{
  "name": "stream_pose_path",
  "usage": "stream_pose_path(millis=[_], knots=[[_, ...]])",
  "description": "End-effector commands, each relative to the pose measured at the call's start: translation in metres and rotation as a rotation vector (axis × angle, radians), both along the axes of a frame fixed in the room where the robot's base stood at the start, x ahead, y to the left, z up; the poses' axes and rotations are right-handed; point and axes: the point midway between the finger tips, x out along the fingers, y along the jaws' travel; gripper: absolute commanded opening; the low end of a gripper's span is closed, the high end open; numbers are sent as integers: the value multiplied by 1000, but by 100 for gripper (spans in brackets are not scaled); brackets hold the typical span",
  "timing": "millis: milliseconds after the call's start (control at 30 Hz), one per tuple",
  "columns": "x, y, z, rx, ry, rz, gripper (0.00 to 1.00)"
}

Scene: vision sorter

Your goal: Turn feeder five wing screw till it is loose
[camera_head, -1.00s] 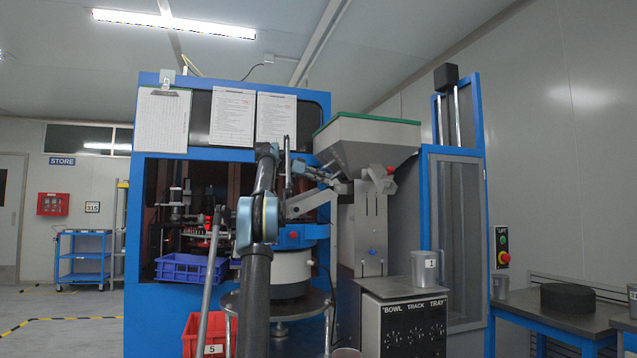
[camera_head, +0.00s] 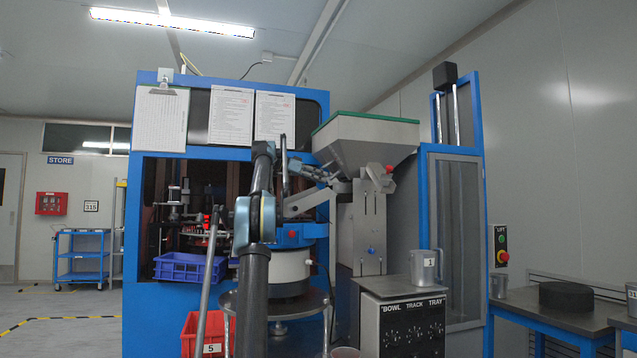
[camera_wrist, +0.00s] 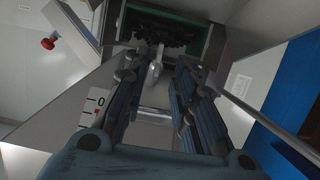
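My gripper (camera_head: 328,176) is at the feeder, just below the left side of the grey hopper (camera_head: 362,153). In the wrist view, its two dark fingers (camera_wrist: 155,62) are apart. A small pale grey piece (camera_wrist: 154,72) shows between the fingertips; it may be the wing screw, but I cannot tell, nor whether the fingers touch it. A red knob (camera_wrist: 48,43) sits on a pale plate at the upper left. In the head view, a red knob (camera_head: 389,169) shows right of the hopper's outlet and a small blue screw (camera_head: 372,251) on the grey stand below.
The hopper has a green rim and dark parts (camera_wrist: 165,32) inside. A white label with a 0 (camera_wrist: 95,100) is close left of the fingers. A blue bin (camera_head: 190,268), a red bin (camera_head: 203,334) and a metal mug (camera_head: 425,267) stand nearby.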

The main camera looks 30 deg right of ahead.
Motion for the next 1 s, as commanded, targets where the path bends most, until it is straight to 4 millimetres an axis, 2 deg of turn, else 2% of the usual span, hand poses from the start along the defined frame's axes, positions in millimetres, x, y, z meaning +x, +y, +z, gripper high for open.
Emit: stream_pose_path(millis=[400, 533, 733, 1000], knots=[[21, 71, 21, -1, 1, 3, 25], [26, 87, 26, -1, 1, 3, 25], [29, 99, 30, -1, 1, 2, 25], [29, 100, 30, -1, 1, 1, 25]])
